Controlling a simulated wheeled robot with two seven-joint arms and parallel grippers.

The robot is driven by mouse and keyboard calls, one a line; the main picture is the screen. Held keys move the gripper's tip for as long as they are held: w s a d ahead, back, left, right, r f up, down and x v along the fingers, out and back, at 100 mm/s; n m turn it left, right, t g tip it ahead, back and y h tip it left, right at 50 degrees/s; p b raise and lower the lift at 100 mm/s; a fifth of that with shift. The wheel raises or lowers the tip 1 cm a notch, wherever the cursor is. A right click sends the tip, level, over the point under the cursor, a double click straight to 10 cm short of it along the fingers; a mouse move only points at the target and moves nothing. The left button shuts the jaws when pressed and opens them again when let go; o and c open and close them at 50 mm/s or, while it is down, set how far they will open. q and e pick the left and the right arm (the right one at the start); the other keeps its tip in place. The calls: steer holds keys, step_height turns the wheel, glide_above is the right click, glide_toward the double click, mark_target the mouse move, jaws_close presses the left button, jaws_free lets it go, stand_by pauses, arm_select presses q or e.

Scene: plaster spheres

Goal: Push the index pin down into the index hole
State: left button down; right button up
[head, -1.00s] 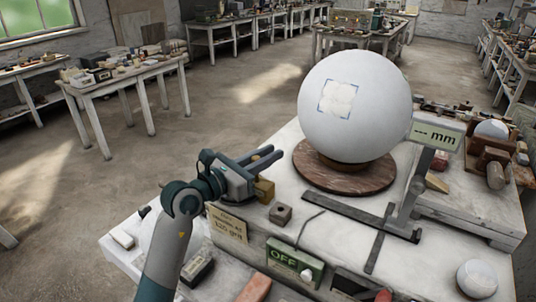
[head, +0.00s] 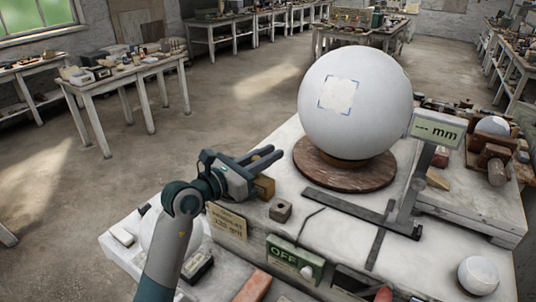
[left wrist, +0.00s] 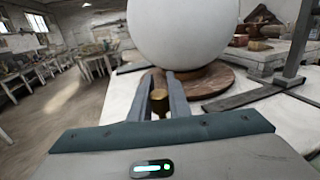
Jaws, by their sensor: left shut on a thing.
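My left gripper (head: 272,156) reaches in from the left, beside the turntable. In the left wrist view its fingers (left wrist: 163,92) are shut on a small brass-coloured piece with a rounded end, which I take to be the index pin (left wrist: 158,102). In the head view a brass-coloured piece (head: 264,187) shows just below the fingers. The index hole cannot be made out, so I cannot tell how the pin sits to it. The large white sphere (head: 356,110) stands on the round brown turntable (head: 345,177), right of the fingers. My right gripper is out of view.
A small brown block (head: 281,211) with a dark hole in its top sits on the white bench. A dark metal square and post with a "mm" display (head: 437,130) stand at right. An OFF box (head: 294,262) and a small white ball (head: 478,275) are near the front.

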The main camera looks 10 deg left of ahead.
arm_select(q)
steer(key=shift+r+p, duration=0.6)
steer(key=shift+r, duration=0.35)
stand_by(0.5)
steer(key=shift+p, duration=0.4)
stand_by(0.8)
steer(key=shift+f+b, duration=0.35)
steer(key=shift+f, duration=0.15)
stand_by(0.3)
steer(key=shift+f+b, duration=0.4)
steer(key=shift+f, duration=0.2)
steer(key=c, duration=1.6)
jaws_free()
steer(key=shift+f, duration=0.1)
